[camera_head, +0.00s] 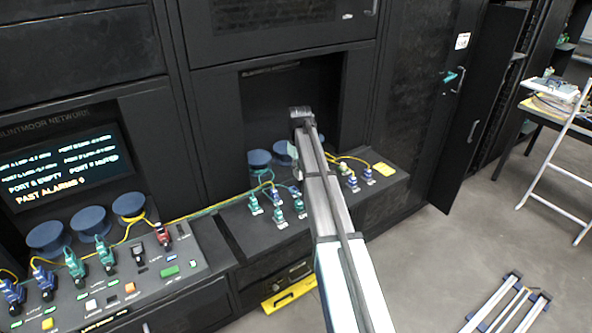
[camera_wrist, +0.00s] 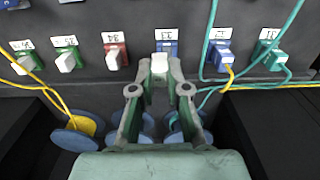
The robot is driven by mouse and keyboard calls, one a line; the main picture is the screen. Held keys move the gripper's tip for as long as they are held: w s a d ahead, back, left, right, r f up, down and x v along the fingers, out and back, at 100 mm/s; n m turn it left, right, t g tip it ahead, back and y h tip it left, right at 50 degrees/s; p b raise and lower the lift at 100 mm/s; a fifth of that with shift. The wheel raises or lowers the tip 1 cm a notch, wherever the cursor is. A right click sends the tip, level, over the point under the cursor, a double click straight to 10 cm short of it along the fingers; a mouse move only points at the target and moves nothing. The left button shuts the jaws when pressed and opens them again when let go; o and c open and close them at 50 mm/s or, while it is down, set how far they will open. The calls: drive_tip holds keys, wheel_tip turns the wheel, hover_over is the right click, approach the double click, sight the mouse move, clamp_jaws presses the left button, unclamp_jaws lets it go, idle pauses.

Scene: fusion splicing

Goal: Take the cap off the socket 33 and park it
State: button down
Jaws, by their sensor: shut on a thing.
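In the wrist view the white cap (camera_wrist: 160,63) is at the blue socket 33 (camera_wrist: 166,47), under an upside-down label 33. My gripper (camera_wrist: 160,74) is shut on the cap, with one fingertip on each side of it. The cap appears to be at the socket's mouth; whether it is fully seated I cannot tell. No parking place can be made out.
Red socket 34 (camera_wrist: 115,57) and green socket 35 (camera_wrist: 68,58) beside it carry white caps. Sockets 32 (camera_wrist: 216,59) and 31 (camera_wrist: 270,57) hold plugs with teal and yellow cables running close to my right finger. Blue spools (camera_wrist: 78,136) lie below.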

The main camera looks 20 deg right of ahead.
drive_tip(key=shift+s+d, duration=2.45)
drive_tip(key=shift+s, duration=1.1)
drive_tip(key=shift+w+f+b, duration=0.1)
drive_tip(key=shift+f+b, duration=1.2)
drive_tip(key=shift+f, duration=1.85)
drive_tip(key=shift+f, duration=0.55)
drive_tip(key=c, duration=1.1)
unclamp_jaws()
drive_tip(key=shift+r, duration=0.15)
wheel_tip(320, 180, up, 12)
drive_tip(key=shift+f, duration=0.1)
